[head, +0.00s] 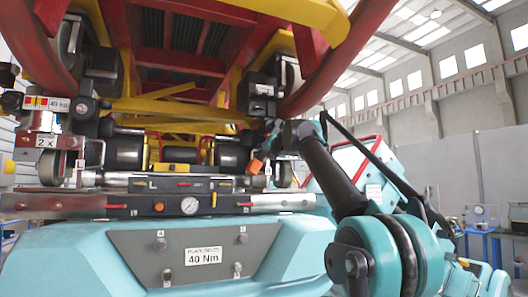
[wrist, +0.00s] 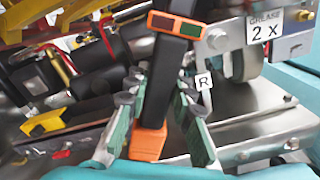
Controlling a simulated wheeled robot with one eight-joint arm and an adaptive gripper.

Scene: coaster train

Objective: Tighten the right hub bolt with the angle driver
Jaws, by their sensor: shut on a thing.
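My gripper (wrist: 160,88) is shut on the angle driver (wrist: 158,85), a black tool with an orange end and a red-and-green panel on its head. Its green-padded fingers lie on both sides of the tool's body. In the head view my gripper (head: 268,143) is at the right side of the train's underside, with the driver's orange end (head: 254,166) hanging below it. In the wrist view a white "R" label (wrist: 203,82) and a wheel (wrist: 240,62) are to the right of the tool. I cannot make out the right hub bolt or whether the driver touches it.
The red-and-yellow train frame (head: 170,60) hangs close above my gripper. Blue benches (head: 480,240) stand far right. Open room lies to the right.

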